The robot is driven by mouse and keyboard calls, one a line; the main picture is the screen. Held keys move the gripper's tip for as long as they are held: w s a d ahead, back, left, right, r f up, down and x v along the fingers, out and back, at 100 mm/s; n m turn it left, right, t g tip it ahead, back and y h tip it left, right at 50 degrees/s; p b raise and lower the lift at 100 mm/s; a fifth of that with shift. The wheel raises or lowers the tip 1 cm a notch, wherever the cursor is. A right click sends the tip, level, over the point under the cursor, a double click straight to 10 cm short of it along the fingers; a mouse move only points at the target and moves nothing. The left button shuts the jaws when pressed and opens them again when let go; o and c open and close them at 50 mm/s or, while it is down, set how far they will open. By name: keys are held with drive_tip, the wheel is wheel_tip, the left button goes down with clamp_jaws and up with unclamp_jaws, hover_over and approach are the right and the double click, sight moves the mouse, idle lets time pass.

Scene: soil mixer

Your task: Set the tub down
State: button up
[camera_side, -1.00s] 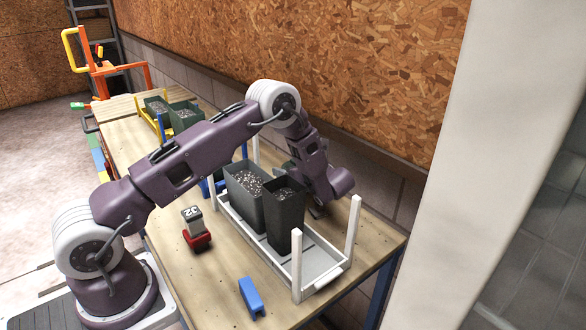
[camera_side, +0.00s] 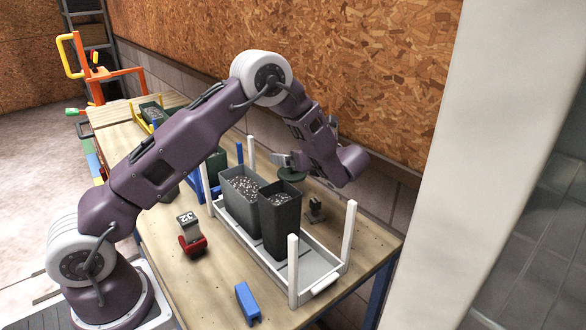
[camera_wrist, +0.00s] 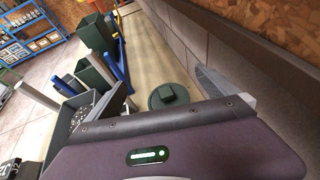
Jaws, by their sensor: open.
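Two dark grey tubs of speckled soil stand upright side by side in a white-railed tray (camera_side: 318,262): a wider tub (camera_side: 240,207) and a taller-looking, darker tub (camera_side: 281,228). Soil in a tub (camera_wrist: 82,118) also shows at the left of the wrist view. My gripper (camera_side: 308,146) is open and empty, above and behind the tubs, apart from both. One finger (camera_wrist: 225,86) shows at the right of the wrist view. A round green lid-like piece (camera_wrist: 168,97) with a square knob lies below my gripper; it also shows in the side view (camera_side: 291,174).
White corner posts (camera_side: 348,236) rise around the tray. A small dark fitting (camera_side: 315,210) stands behind it. Green tubs (camera_wrist: 98,33) and blue bars stand farther along.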

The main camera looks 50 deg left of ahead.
drive_tip(key=shift+w+r, duration=0.15)
drive_tip(key=shift+r, duration=0.25)
drive_tip(key=w+d+r+m+t+h, duration=0.3)
drive_tip(key=d+r+m+t, duration=0.15)
drive_tip(key=r+m, duration=0.25)
drive_tip(key=w+d+r+m+t+h, duration=0.3)
drive_tip(key=d+r+m+t, duration=0.15)
drive_tip(key=r+m, duration=0.25)
drive_tip(key=s+d+r+m+h, duration=0.85)
drive_tip(key=s+d+m, duration=0.3)
drive_tip(key=m, duration=0.55)
drive_tip(key=s+a+f+m+g, duration=0.1)
drive_tip(key=s+f+m+g, duration=0.2)
drive_tip(key=s+m, duration=0.7)
drive_tip(key=s+a+f+m+g+y, duration=0.1)
drive_tip(key=s+f+m, duration=0.6)
drive_tip(key=s, duration=1.2)
drive_tip(key=m+g, duration=0.1)
drive_tip(key=m, duration=0.2)
drive_tip(key=shift+s+f+g, duration=0.15)
drive_tip(key=shift+s+g, duration=0.2)
drive_tip(key=shift+g, duration=0.05)
